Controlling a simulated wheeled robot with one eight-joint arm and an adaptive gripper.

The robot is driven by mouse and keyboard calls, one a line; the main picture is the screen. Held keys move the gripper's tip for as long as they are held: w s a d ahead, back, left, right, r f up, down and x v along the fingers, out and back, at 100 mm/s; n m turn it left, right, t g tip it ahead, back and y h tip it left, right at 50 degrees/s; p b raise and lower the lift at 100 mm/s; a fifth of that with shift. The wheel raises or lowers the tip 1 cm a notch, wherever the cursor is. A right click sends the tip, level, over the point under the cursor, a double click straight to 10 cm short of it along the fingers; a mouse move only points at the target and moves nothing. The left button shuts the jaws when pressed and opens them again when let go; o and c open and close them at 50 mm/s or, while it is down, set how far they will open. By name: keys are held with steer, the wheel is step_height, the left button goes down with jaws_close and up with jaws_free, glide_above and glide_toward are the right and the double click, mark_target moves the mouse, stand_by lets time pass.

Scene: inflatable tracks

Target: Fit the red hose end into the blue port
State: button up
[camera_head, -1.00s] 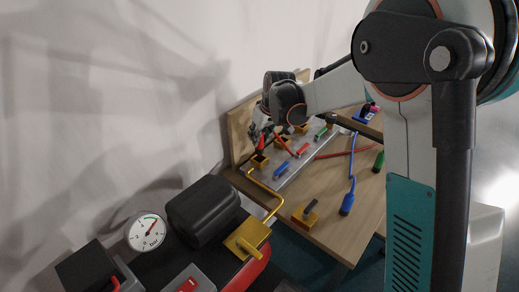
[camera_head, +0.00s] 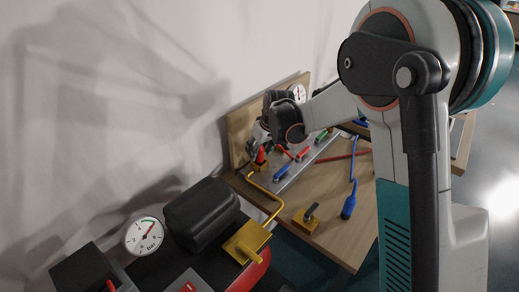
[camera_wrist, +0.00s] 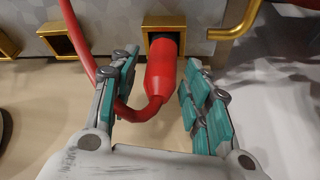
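The red hose end (camera_wrist: 166,75) is a red cylinder with a dark tip and a red hose curving away from its near end. In the wrist view its tip sits at the mouth of a brass-framed square port (camera_wrist: 163,20); how deep it is inside I cannot tell. The hose end also shows upright over a brass block in the head view (camera_head: 260,155). My gripper (camera_wrist: 163,62) is open, with its fingers on both sides of the hose end and gaps visible. No blue colour shows on this port. A blue handle (camera_head: 282,173) lies on the grey plate beside it.
A yellow bent pipe (camera_head: 275,205) runs beside the port; it is at the upper right of the wrist view (camera_wrist: 236,28). Another brass-framed port (camera_wrist: 62,42) is to the left. A blue-ended hose (camera_head: 349,205) and yellow block (camera_head: 306,221) lie on the wooden table (camera_head: 335,235).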

steer(key=s+d+r+m+p, duration=0.1)
steer(key=s+d+r+p, duration=0.15)
steer(key=s+r, duration=0.5)
steer(key=s+d+r+p, duration=0.1)
steer(key=s+d+r, duration=0.25)
steer(key=r, duration=0.65)
steer(key=s+d+m+t+h, duration=0.1)
steer(key=s+d, duration=0.3)
steer(key=s, duration=0.8)
steer(key=s+d+r+m+t+h, duration=0.1)
steer(key=s+d+m+t, duration=0.1)
steer(key=s, duration=1.1)
steer(key=d+m, duration=0.1)
steer(key=d, duration=0.1)
steer(key=shift+d+m, duration=0.35)
steer(key=shift+m, duration=0.05)
steer(key=shift+c, duration=0.2)
